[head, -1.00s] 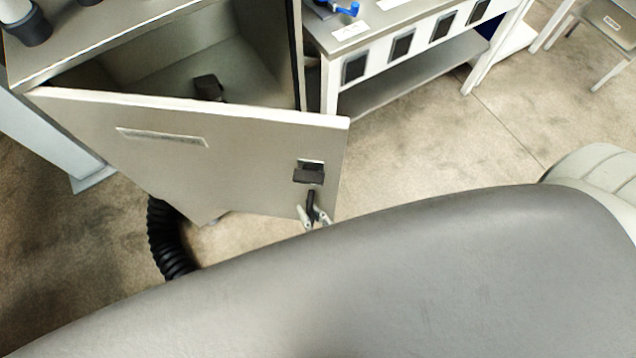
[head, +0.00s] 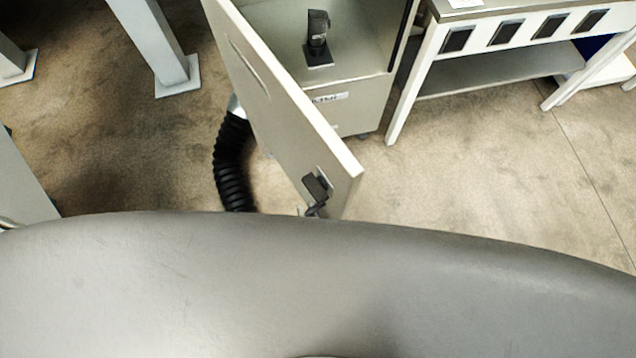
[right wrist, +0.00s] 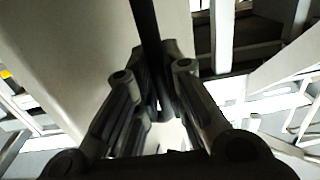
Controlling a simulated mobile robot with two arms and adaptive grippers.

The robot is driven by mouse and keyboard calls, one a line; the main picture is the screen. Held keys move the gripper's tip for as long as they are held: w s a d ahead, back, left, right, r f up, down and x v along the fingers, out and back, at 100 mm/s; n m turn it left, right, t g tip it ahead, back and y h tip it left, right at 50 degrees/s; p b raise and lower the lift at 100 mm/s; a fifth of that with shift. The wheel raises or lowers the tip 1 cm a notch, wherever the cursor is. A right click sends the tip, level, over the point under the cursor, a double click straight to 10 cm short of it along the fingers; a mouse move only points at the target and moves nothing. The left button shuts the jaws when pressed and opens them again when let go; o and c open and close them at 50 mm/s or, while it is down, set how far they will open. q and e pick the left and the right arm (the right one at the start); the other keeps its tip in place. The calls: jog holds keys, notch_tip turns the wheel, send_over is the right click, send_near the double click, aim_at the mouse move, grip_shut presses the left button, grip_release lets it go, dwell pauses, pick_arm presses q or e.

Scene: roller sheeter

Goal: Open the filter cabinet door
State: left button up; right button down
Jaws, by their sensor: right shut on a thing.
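The filter cabinet door (head: 270,100) is a pale flat panel, standing wide open from the cabinet (head: 352,118) in the head view. A black latch handle (head: 316,186) sits near its free edge. My right gripper (head: 307,211) is at the lower end of this handle, mostly hidden behind my own grey arm. In the right wrist view my right gripper (right wrist: 154,75) is shut on the dark handle bar (right wrist: 150,28), beside the pale door panel (right wrist: 85,55). My left gripper is not in view.
A black fitting (head: 318,38) stands inside the open cabinet. A black corrugated hose (head: 229,165) runs down left of the door. A white workbench (head: 430,75) stands to the right. The floor (head: 480,165) right of the door is clear.

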dwell(0.3)
jog(key=c, duration=1.5)
grip_release()
